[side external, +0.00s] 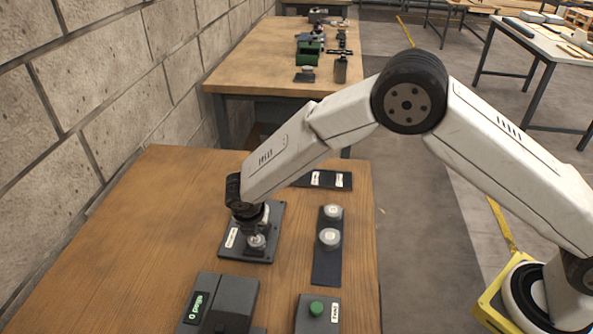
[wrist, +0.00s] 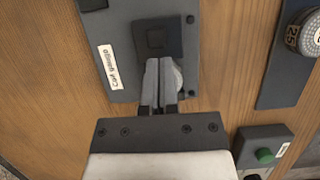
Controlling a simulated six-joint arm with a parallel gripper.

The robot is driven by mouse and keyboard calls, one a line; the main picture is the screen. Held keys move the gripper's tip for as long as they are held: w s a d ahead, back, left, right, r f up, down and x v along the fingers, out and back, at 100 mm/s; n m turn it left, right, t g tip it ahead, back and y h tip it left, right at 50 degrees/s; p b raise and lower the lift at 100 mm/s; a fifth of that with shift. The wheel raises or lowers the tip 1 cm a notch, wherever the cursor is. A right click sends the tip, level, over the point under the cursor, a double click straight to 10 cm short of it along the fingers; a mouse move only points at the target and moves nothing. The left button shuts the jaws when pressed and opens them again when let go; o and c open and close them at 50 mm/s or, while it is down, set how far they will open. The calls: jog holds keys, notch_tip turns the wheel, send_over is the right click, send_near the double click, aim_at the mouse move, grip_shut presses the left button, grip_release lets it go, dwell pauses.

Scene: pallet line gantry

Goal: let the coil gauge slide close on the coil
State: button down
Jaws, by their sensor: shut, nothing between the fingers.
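The coil gauge (side external: 268,250) is a dark plate with a white label, standing on the wooden table below the end of my arm. In the wrist view its plate (wrist: 118,85) carries a dark block with a square top, the slide (wrist: 157,36). A silvery round piece, apparently the coil (wrist: 179,79), shows beside my fingers and is partly hidden by them. My gripper (wrist: 159,62) is shut and empty, with its fingertips at the near edge of the block. I cannot tell whether they touch it, or whether the slide meets the coil.
To the right, a dark strip (side external: 326,268) bears two silvery round pieces. In front are a dark unit with a green display (side external: 226,297) and a box with a green button (side external: 317,308). A black plate with white labels (side external: 322,180) lies behind. The table's left side is clear.

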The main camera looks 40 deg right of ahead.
jog(key=shift+w+d, duration=1)
jog(key=shift+s+a, duration=1.4)
jog(key=shift+a, duration=0.05)
jog(key=v, duration=1)
jog(key=shift+d, duration=0.1)
